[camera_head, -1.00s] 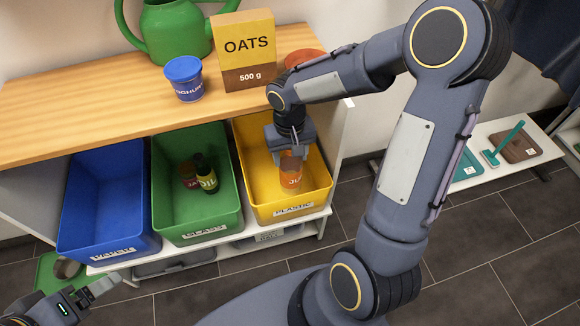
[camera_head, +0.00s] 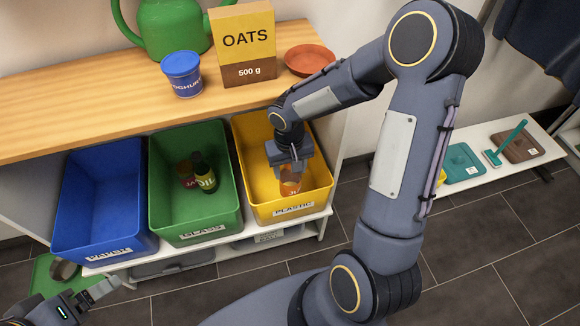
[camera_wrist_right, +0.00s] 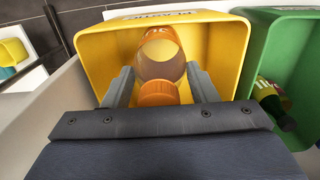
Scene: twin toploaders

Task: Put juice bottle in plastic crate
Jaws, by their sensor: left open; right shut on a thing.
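The juice bottle (camera_head: 290,181) is orange with a clear band and is inside the yellow plastic crate (camera_head: 311,203). My right gripper (camera_head: 289,166) is shut on the bottle's upper part, reaching down into the crate. In the right wrist view the bottle (camera_wrist_right: 162,60) with its orange cap lies between the two fingers of my right gripper (camera_wrist_right: 162,88), over the crate (camera_wrist_right: 104,62). Whether the bottle touches the crate floor cannot be told. My left gripper (camera_head: 102,291) is open and empty at the lower left, away from the crates.
A green glass crate (camera_head: 222,215) holding bottles stands left of the yellow one, and a blue paper crate (camera_head: 100,240) stands further left. The wooden shelf above holds an oats box (camera_head: 243,45), a yoghurt tub (camera_head: 183,74), a watering can (camera_head: 172,25) and a terracotta dish (camera_head: 309,59).

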